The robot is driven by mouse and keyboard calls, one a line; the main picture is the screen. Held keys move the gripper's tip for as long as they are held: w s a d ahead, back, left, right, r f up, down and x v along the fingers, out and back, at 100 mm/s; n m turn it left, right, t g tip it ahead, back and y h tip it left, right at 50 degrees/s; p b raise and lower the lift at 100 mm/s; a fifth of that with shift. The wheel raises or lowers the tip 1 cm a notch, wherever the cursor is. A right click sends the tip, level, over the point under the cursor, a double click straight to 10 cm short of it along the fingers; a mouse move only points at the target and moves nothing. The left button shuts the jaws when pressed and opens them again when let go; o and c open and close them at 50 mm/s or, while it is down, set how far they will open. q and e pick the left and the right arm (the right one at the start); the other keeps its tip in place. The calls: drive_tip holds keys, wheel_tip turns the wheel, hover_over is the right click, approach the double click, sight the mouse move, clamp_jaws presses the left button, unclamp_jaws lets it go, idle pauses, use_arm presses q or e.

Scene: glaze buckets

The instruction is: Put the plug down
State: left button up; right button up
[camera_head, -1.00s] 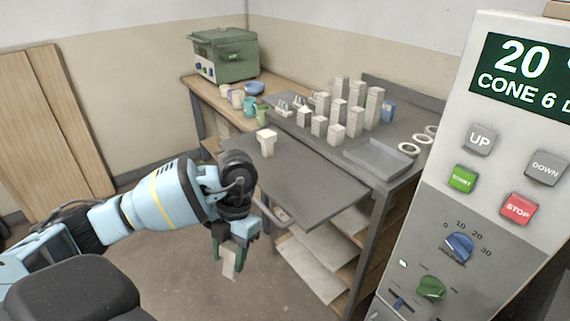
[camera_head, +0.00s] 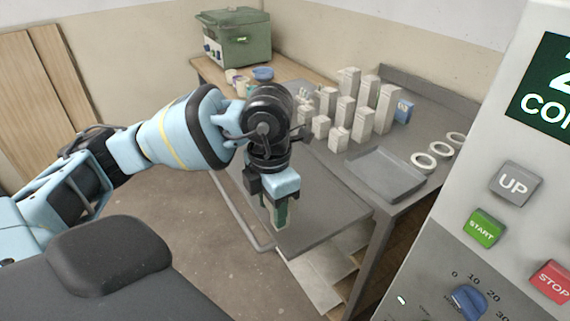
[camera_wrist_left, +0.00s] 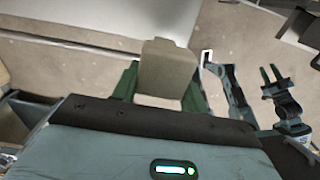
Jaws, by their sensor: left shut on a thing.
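The plug is a small cream block, clearest in the left wrist view (camera_wrist_left: 167,68), between the two green fingers of my left gripper (camera_wrist_left: 160,88). In the head view my left gripper (camera_head: 273,216) points down at the front left part of the grey pull-out shelf (camera_head: 325,213). It is shut on the plug, which is mostly covered by the fingers there. I cannot tell whether the plug touches the shelf. My right gripper (camera_wrist_left: 272,82) seems to show small at the right of the left wrist view; its jaw state is unclear.
Cream posts (camera_head: 346,107), a grey tray (camera_head: 385,172) and white rings (camera_head: 425,161) stand on the worktop behind. A green kiln-like box (camera_head: 235,38) is at the back left. A control panel (camera_head: 500,220) fills the right. The shelf's right part is bare.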

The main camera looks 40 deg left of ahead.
use_arm(q)
drive_tip(key=shift+s+r, duration=0.1)
drive_tip(key=shift+a, duration=0.2)
drive_tip(key=w+a+f, duration=0.1)
drive_tip(key=w+a, duration=0.7)
drive_tip(key=w, duration=0.4)
drive_tip(key=shift+w+f, duration=0.2)
drive_tip(key=shift+w, duration=0.15)
use_arm(e)
drive_tip(key=shift+s+r, duration=0.1)
drive_tip(key=shift+r, duration=0.05)
